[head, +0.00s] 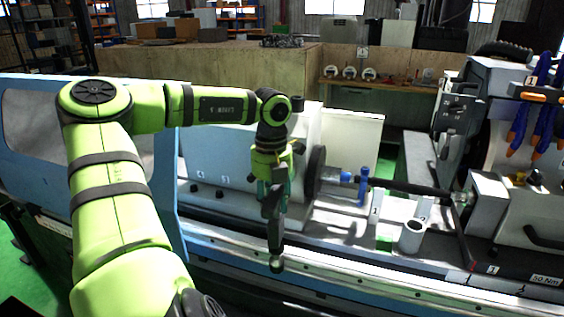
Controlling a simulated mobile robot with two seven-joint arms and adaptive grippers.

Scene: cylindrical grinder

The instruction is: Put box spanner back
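My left gripper (275,200) hangs down from the green arm in front of the machine's headstock, near the picture's middle. It appears shut on a dark, upright tool (276,236) with a rounded lower end, which I take to be the box spanner. The tool hangs over the front edge of the machine bed; whether it touches anything is unclear. The fingers partly hide its upper part. A grey, hollow, open-topped cylinder (412,237) stands on the bed to the right, apart from the tool. My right gripper is not in view.
A dark round chuck (316,171) and a long dark bar (400,186) lie right of the gripper. Blue fittings (363,186) and white numbered plates (377,205) stand near the bar. A tailstock (490,205) and blue hoses (540,110) are at the right.

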